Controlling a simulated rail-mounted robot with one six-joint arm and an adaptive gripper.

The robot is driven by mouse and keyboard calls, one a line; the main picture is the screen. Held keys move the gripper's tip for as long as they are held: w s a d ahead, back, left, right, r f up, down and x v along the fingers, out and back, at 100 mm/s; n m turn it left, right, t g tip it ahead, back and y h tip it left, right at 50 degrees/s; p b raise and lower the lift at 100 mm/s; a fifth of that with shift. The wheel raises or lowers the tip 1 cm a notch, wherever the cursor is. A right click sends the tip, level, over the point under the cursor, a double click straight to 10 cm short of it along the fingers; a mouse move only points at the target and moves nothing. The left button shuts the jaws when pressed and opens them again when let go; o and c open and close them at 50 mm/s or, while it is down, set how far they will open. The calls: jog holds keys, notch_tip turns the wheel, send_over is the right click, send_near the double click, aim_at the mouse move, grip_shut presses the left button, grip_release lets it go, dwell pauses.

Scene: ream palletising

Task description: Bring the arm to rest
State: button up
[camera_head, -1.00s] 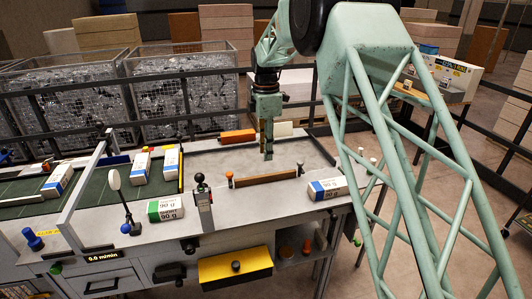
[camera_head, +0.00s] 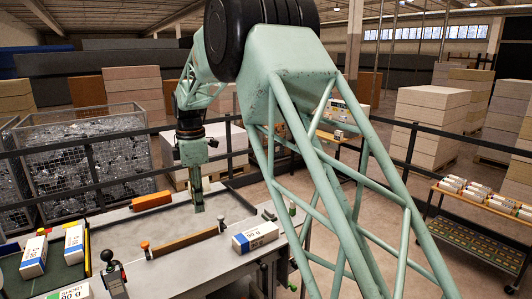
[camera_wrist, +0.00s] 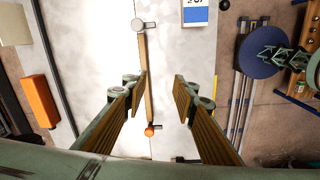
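My gripper (camera_head: 198,198) hangs from my pale green arm above the grey worktable (camera_head: 140,228) in the head view. It points down. In the wrist view its two ribbed fingers (camera_wrist: 158,100) stand apart with nothing between them, so it is open and empty. Below it lies a long wooden bar (camera_head: 186,241) with an orange knob at one end; it also runs between the fingers in the wrist view (camera_wrist: 147,80). A white and blue ream (camera_head: 255,236) lies right of the bar, apart from my gripper.
An orange block (camera_head: 151,201) lies at the table's back edge. Two reams (camera_head: 34,256) (camera_head: 74,243) lie on the green conveyor at left. Wire cages (camera_head: 85,160) and a black railing (camera_head: 140,132) stand behind. A shelf with several reams (camera_head: 480,197) stands at right.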

jog(key=s+d+r+m+b, duration=0.2)
jog(key=s+d+r+m, duration=0.15)
jog(key=d, duration=0.45)
jog(key=s+d+r+m+b, duration=0.2)
jog(key=s+d+r, duration=0.25)
jog(key=d, duration=0.25)
jog(key=s+d+r+m+t+b, duration=0.1)
jog(key=s+d+r+m+b, duration=0.15)
jog(key=s+d, duration=0.45)
jog(key=s+d+r+m+t+b, duration=0.1)
jog(key=s+d+r+m, duration=0.15)
jog(key=s+d, duration=0.5)
jog(key=s+d+f+m+b, duration=0.2)
jog(key=s+d+f+m, duration=0.2)
jog(key=s, duration=0.6)
jog(key=s+d+f+m+t+b, duration=0.1)
jog(key=s+d+f+m+b, duration=0.2)
jog(key=s, duration=0.8)
jog(key=s+d+f+m+b, duration=0.3)
jog(key=s+d+f+m, duration=0.2)
jog(key=s+d, duration=0.3)
jog(key=s+f, duration=0.1)
jog(key=s, duration=0.2)
jog(key=shift+f+t, duration=0.25)
jog(key=shift+t, duration=0.05)
jog(key=shift+o, duration=0.7)
jog(key=shift+r, duration=0.1)
